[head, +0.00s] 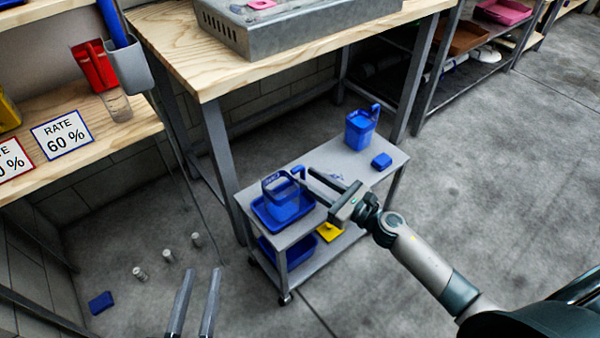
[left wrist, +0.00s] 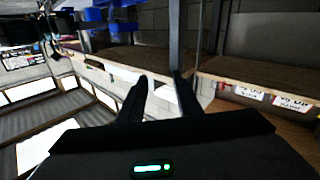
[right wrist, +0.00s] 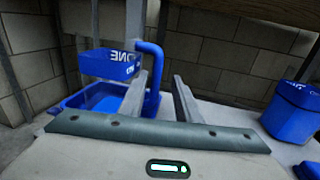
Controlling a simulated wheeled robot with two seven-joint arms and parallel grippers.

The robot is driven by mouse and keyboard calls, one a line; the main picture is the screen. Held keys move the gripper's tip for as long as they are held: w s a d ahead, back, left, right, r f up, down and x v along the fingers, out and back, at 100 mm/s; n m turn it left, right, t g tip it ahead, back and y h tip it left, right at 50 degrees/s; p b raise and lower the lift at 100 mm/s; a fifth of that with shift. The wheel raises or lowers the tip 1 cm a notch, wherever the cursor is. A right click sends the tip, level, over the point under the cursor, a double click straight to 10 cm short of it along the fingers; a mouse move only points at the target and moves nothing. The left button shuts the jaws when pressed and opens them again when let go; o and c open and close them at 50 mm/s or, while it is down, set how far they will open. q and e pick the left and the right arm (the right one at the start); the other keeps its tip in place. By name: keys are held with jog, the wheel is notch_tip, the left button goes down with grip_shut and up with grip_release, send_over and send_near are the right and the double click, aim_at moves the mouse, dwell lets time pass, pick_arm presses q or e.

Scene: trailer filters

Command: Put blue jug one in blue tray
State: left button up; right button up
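Blue jug one (head: 284,190) stands upright within the outline of the blue tray (head: 262,217) on the grey cart. I cannot tell whether its base rests on the tray floor. In the right wrist view the jug's lettered band (right wrist: 110,66) is above the tray (right wrist: 75,103), with its bent blue handle (right wrist: 152,75) on the right. My right gripper (head: 306,177) is at the handle side; its fingers (right wrist: 160,95) are apart with the handle between or just beyond them. My left gripper (head: 202,272) is open and empty, away from the cart; its fingers also show in the left wrist view (left wrist: 162,90).
Another blue jug (head: 360,130) and a small blue block (head: 381,160) are on the cart's right end. The lower shelf holds a blue tray (head: 296,251) and a yellow item (head: 330,232). A wooden workbench (head: 200,75) stands behind. Small cylinders (head: 168,256) are at lower left.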

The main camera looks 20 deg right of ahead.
jog(key=v, duration=0.4)
jog(key=shift+s, duration=0.1)
pick_arm(q)
jog(key=shift+s+d+r+t, duration=0.1)
jog(key=shift+r+t, duration=0.4)
jog(key=shift+r, duration=0.35)
pick_arm(e)
jog(key=shift+v, duration=0.85)
pick_arm(q)
jog(key=shift+f, duration=0.1)
pick_arm(e)
jog(key=shift+s+a, duration=0.15)
jog(key=s+a+r+n+t, duration=0.1)
jog(key=s+a+r+n, duration=0.2)
jog(key=n, duration=0.8)
jog(key=s+a+r+n+h, duration=0.1)
jog(key=s+a+r+n, duration=0.3)
jog(key=s+a+n, duration=0.4)
jog(key=s+a+r+n+t+h, duration=0.1)
jog(key=s+a+r+n, duration=0.2)
jog(key=n, duration=1)
jog(key=s+a, duration=0.3)
jog(key=s, duration=0.1)
jog(key=shift+s+r+n+t, duration=0.25)
jog(key=shift+s+n+t, duration=0.05)
jog(key=shift+s+n, duration=0.1)
